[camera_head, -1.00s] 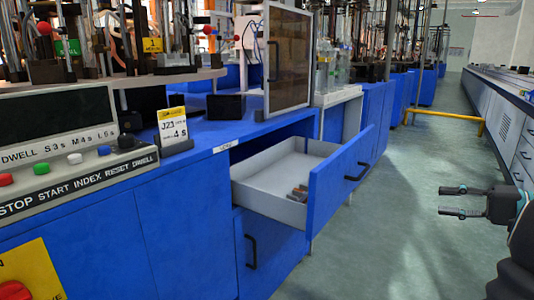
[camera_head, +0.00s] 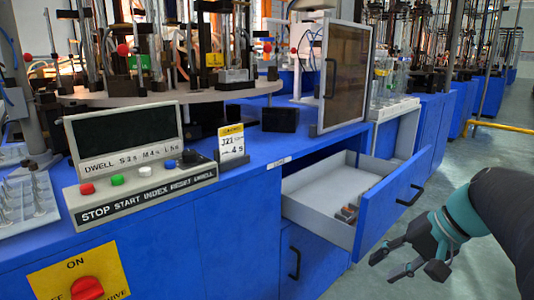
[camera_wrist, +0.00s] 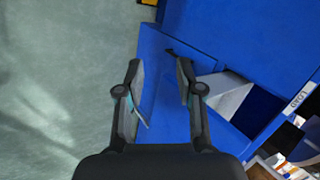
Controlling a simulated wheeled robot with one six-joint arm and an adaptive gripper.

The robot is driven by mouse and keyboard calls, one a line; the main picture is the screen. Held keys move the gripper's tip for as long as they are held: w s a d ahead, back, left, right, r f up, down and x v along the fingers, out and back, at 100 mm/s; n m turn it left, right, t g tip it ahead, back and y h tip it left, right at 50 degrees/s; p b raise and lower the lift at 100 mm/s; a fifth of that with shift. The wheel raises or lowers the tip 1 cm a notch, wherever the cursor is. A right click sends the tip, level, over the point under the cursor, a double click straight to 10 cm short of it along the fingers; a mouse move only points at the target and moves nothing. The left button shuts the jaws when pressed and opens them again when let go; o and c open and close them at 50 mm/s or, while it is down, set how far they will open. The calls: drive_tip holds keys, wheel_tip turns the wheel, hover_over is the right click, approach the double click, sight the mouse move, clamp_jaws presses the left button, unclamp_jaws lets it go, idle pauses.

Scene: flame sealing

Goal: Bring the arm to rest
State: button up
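My gripper (camera_head: 388,262) hangs at the lower right in the head view, in front of the blue cabinet and beside the open drawer. Its fingers are apart with nothing between them. In the wrist view my gripper (camera_wrist: 160,85) also shows two spread fingers, with the blue drawer front and the floor beyond them. My arm comes in from the right edge. The drawer (camera_head: 392,212) is pulled out and holds a few small dark and brownish pieces (camera_head: 347,214) near its front.
A control box (camera_head: 145,190) with buttons and a "J21" card (camera_head: 231,145) stand on the blue bench (camera_head: 262,150). A brown-paned door (camera_head: 345,75) stands open above the drawer. A round table (camera_head: 150,94) carries fixtures. Floor (camera_head: 500,155) is clear at right.

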drive_tip(key=s+a+f+n+t+h+p, duration=0.1)
drive_tip(key=s+a+n+h+p, duration=0.3)
drive_tip(key=s+a+n+h, duration=0.2)
drive_tip(key=shift+s+a+t, duration=0.4)
drive_tip(key=shift+s+a, duration=0.8)
drive_tip(key=shift+s, duration=0.8)
drive_tip(key=shift+d+f, duration=0.1)
